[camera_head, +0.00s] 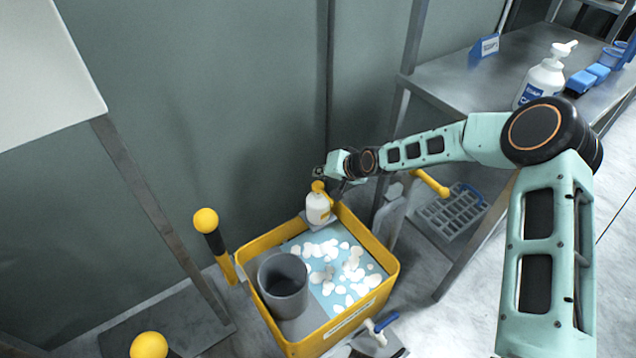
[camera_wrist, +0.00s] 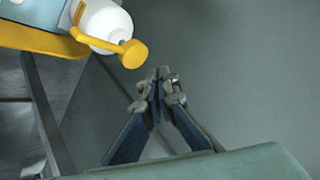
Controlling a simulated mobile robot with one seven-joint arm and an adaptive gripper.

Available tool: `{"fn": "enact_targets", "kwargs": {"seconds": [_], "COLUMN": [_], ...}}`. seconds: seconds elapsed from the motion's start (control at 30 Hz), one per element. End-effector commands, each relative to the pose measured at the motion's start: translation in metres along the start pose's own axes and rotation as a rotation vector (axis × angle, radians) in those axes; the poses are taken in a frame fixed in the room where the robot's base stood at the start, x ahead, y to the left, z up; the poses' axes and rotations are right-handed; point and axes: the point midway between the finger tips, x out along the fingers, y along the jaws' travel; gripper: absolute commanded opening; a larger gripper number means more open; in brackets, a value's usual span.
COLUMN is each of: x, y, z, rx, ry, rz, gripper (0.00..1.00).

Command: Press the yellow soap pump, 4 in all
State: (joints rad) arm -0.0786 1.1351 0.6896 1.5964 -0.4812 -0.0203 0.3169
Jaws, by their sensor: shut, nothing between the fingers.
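A white soap bottle (camera_head: 317,210) with a yellow pump head (camera_head: 318,186) stands at the far corner of a yellow-rimmed tub. In the wrist view the bottle (camera_wrist: 104,22) and its yellow pump head (camera_wrist: 133,54) show at upper left. My gripper (camera_head: 322,172) is just above the pump in the head view. In the wrist view my gripper (camera_wrist: 160,74) is shut and empty, its tips beside the pump head with a visible gap in the picture. The height between tips and pump is hard to judge.
The yellow tub (camera_head: 390,268) holds blue liquid with white foam and a grey cylinder (camera_head: 283,284). A yellow-topped post (camera_head: 206,222) stands left of it. A metal table (camera_head: 450,85) with another white pump bottle (camera_head: 541,80) is at right. A wall is close behind.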

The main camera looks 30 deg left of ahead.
Motion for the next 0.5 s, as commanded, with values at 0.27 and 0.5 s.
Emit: {"fn": "enact_targets", "kwargs": {"seconds": [0.27, 0.5], "x": [-0.022, -0.024], "y": [-0.016, -0.018], "z": [-0.017, -0.018], "rx": [-0.001, 0.000], "ry": [0.002, 0.000], "rz": [0.000, 0.000], "gripper": [0.00, 0.00]}}
